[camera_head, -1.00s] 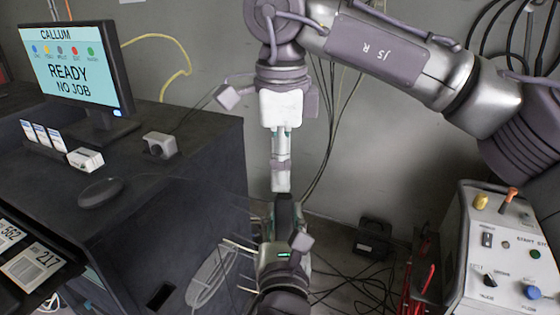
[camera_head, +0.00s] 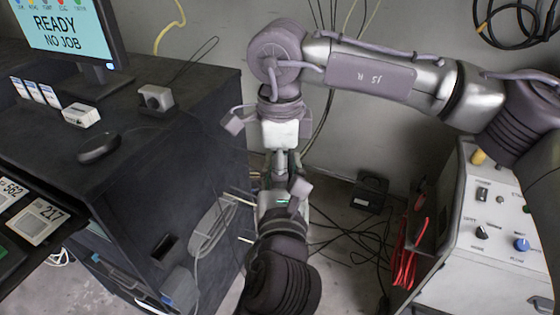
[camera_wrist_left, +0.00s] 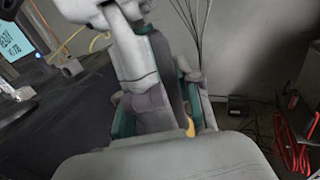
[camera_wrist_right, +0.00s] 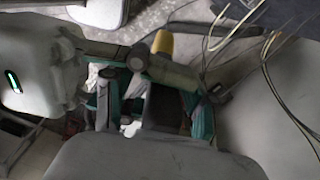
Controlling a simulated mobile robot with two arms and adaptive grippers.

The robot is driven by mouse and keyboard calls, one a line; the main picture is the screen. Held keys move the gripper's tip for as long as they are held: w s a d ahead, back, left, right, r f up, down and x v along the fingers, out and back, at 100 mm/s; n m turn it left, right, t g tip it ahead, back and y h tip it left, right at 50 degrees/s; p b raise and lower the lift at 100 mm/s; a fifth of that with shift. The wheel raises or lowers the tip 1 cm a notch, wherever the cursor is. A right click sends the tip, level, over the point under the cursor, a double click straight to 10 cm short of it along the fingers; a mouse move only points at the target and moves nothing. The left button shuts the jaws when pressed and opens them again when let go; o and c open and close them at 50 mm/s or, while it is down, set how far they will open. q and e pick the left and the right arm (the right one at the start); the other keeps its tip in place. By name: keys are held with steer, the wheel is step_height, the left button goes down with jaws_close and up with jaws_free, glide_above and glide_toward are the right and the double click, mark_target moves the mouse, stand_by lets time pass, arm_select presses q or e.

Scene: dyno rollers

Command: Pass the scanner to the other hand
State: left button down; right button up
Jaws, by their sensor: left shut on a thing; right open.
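The scanner shows as a dark body (camera_wrist_left: 168,75) with a yellow part in the left wrist view; in the head view the grippers mostly hide it. My left gripper (camera_head: 283,180) comes up from below and is shut on it. My right gripper (camera_head: 281,150) reaches down from above, tips close to the left gripper. In the right wrist view, my right gripper's teal-padded fingers (camera_wrist_right: 152,106) stand apart, open, with part of the dark scanner (camera_wrist_right: 165,105) seemingly between them. Whether they touch it, I cannot tell.
A dark desk (camera_head: 185,100) with a monitor (camera_head: 68,35), a mouse (camera_head: 98,147) and a small grey box (camera_head: 155,97) stands at left. A control panel (camera_head: 500,235) stands at right. Red cables (camera_head: 408,250) hang beside it. Black cables lie on the floor.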

jaws_close()
arm_select(q)
steer(key=c, duration=0.7)
jaws_free()
